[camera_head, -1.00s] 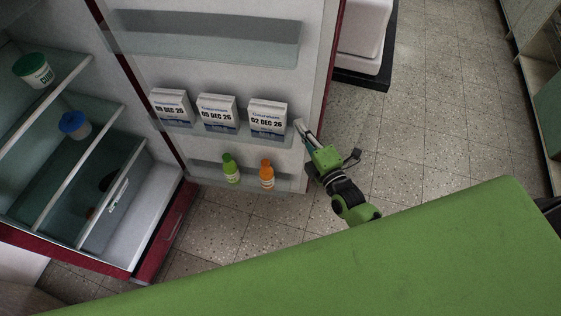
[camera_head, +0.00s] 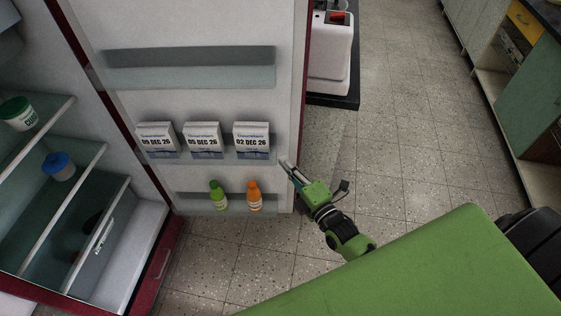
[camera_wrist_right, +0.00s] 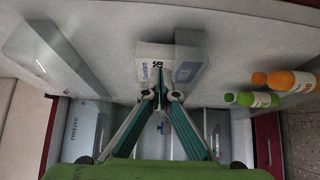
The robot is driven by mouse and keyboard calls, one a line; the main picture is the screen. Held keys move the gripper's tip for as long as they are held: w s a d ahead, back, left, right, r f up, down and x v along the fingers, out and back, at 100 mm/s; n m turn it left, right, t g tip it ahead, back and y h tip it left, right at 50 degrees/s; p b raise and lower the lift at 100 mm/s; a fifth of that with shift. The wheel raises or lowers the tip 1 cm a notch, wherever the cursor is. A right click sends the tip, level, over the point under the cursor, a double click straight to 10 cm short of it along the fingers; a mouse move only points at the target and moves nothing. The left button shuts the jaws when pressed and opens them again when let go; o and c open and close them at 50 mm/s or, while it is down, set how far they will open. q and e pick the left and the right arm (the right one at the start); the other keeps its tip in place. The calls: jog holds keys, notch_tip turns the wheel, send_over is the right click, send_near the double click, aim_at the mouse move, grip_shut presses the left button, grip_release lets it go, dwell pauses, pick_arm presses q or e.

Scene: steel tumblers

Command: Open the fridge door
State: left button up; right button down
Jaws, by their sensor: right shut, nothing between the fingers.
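The fridge door (camera_head: 190,85) stands wide open in the head view, its white inner side with shelves facing me. The fridge body (camera_head: 150,255) is at the left, with its glass shelves exposed. My right gripper (camera_head: 287,166) is at the free edge of the door, on its inner side, near the carton dated 02 DEC 26 (camera_head: 252,141). Its fingers are together and hold nothing. In the right wrist view the fingertips (camera_wrist_right: 160,88) meet in front of a white carton (camera_wrist_right: 155,62); I cannot tell whether they touch the door. My left gripper is not in view.
The door shelves hold more dated cartons (camera_head: 203,140), a green bottle (camera_head: 218,196) and an orange bottle (camera_head: 254,196). A white appliance (camera_head: 331,55) stands on a dark base behind the door edge. Cabinets (camera_head: 500,60) line the right. Tiled floor (camera_head: 400,120) lies free between.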

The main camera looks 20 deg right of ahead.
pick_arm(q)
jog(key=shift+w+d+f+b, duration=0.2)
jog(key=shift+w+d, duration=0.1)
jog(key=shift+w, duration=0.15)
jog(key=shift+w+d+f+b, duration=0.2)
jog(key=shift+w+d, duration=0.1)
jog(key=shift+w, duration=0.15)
pick_arm(e)
jog(key=s+d, duration=0.3)
jog(key=s, duration=0.3)
jog(key=shift+s+d+f, duration=0.15)
jog(key=shift+s+f, duration=0.05)
jog(key=shift+s, duration=0.2)
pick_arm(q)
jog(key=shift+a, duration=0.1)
